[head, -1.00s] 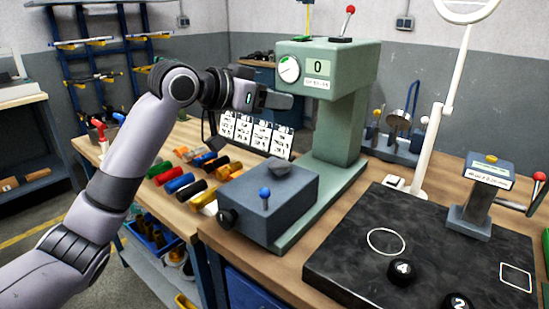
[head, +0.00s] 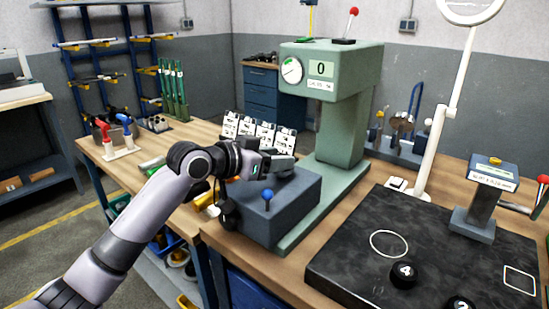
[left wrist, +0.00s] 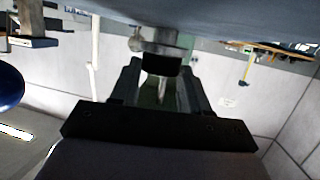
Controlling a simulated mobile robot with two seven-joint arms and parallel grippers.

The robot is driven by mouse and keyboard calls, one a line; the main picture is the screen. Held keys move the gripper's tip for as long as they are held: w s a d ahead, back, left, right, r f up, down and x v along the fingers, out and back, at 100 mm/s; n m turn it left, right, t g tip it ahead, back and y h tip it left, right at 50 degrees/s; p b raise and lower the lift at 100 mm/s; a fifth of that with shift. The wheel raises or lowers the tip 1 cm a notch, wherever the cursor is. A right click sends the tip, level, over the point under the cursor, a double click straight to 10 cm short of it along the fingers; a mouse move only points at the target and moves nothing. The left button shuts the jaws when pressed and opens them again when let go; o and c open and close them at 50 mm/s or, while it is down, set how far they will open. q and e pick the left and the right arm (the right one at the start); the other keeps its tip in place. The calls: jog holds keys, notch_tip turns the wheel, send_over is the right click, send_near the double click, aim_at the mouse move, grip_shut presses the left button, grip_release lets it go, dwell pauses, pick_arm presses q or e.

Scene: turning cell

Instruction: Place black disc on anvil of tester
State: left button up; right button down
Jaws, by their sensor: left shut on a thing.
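The green tester (head: 342,125) stands on the bench, its dial panel reading 0. Its grey-blue base block (head: 290,205) carries the anvil, which my left gripper (head: 284,163) hides in the head view. The left wrist view looks upside down. In it my left gripper (left wrist: 158,75) has its fingers on either side of a small black disc (left wrist: 160,63). The disc lines up with the grey metal anvil (left wrist: 152,42), right against or just off its face; I cannot tell if they touch. A thin pin (left wrist: 163,90) shows on the disc's other side. My right gripper is not in view.
A blue-knobbed lever (head: 267,195) stands on the block close to my left gripper. White number cards (head: 262,133) stand behind it. A dark plate (head: 350,250) at the right holds black pieces marked 4 (head: 403,273) and 2 (head: 459,303). A white lamp post (head: 445,120) rises beyond it.

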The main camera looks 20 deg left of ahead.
pick_arm(q)
jog(key=shift+f, duration=0.1)
jog(key=o, duration=1.2)
jog(key=b+v, duration=0.1)
jog(key=v, duration=1.1)
jog(key=shift+r, duration=0.2)
